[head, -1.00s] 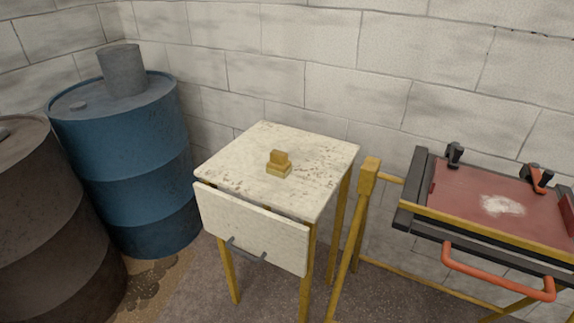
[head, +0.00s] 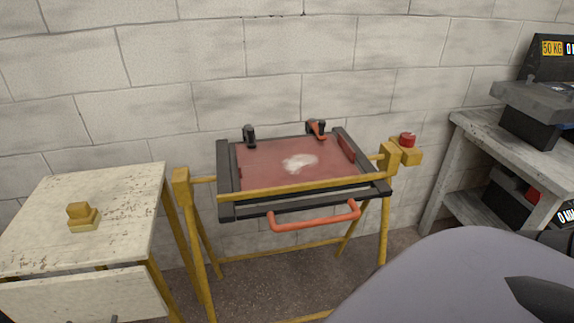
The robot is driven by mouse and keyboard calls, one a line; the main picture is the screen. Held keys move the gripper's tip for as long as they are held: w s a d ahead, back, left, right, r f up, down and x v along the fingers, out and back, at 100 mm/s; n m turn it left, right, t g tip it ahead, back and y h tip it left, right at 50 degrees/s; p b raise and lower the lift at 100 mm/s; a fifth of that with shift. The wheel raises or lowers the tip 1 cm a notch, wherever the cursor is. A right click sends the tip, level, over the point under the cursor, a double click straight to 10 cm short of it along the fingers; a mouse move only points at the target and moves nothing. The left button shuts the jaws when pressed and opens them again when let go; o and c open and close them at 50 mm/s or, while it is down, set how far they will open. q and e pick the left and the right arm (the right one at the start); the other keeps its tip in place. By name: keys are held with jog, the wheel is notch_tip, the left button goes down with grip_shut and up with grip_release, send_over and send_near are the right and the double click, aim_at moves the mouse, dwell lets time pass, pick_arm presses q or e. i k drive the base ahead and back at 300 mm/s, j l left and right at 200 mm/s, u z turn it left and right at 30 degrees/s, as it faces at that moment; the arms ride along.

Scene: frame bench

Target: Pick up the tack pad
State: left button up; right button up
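The tack pad is probably the small yellow-tan block with a raised grip (head: 82,216) on the worn white side table (head: 120,195) at the left. It stands upright near the middle of the tabletop, with nothing touching it. Neither of my grippers shows in the head view, so I cannot see whether they are open or shut.
A yellow-legged frame bench holds a dark-edged frame with a red panel (head: 265,165), a white powdery patch (head: 300,163) and two clamps. An orange handle (head: 315,217) juts from its front. A grey workbench (head: 470,135) stands right. A large grey rounded shape covers the lower right.

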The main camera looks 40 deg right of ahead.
aim_at(83, 218)
jog(key=j+z, duration=0.1)
jog(key=z, duration=0.3)
jog(key=i+j+z, duration=0.1)
jog(key=z, duration=0.35)
jog(key=j+z, duration=0.15)
jog(key=z, duration=0.25)
jog(key=j+z, duration=0.6)
jog(key=k+j+z, duration=0.1)
jog(key=j, duration=0.3)
jog(key=k+j+z, duration=0.1)
jog(key=j, duration=0.3)
jog(key=k, duration=0.05)
